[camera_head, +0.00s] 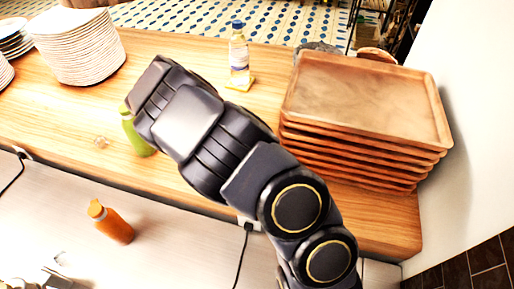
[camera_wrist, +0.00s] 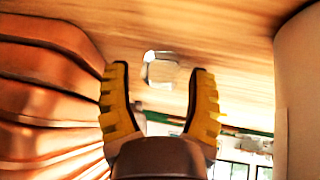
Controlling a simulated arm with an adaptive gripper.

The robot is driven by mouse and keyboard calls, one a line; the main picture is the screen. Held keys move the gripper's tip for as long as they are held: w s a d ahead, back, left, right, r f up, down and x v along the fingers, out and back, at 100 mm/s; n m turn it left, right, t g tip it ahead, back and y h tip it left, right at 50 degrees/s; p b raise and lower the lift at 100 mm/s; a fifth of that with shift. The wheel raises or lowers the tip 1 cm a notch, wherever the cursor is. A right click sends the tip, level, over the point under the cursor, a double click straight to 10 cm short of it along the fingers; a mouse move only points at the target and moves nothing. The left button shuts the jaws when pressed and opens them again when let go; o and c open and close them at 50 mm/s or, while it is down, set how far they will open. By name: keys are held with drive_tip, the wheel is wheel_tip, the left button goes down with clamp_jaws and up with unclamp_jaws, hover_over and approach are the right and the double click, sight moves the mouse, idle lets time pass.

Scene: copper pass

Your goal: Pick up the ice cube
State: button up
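A small clear block that looks like the ice cube (camera_wrist: 162,70) shows in the wrist view against the wooden surface. It appears between and just beyond the fingertips of my gripper (camera_wrist: 159,68), with a gap visible on both sides. The two yellow-padded fingers are spread apart and hold nothing. In the head view my arm hides the gripper.
A stack of brown trays (camera_head: 365,105) stands right of my arm and fills the left of the wrist view (camera_wrist: 45,95). A green bottle (camera_head: 136,137), a clear bottle (camera_head: 239,58), stacked plates (camera_head: 78,48) and an orange bottle (camera_head: 113,225) stand around. The counter's left-middle is mostly clear.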

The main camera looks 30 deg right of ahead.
drive_tip(key=c, duration=0.6)
drive_tip(key=shift+o, duration=0.2)
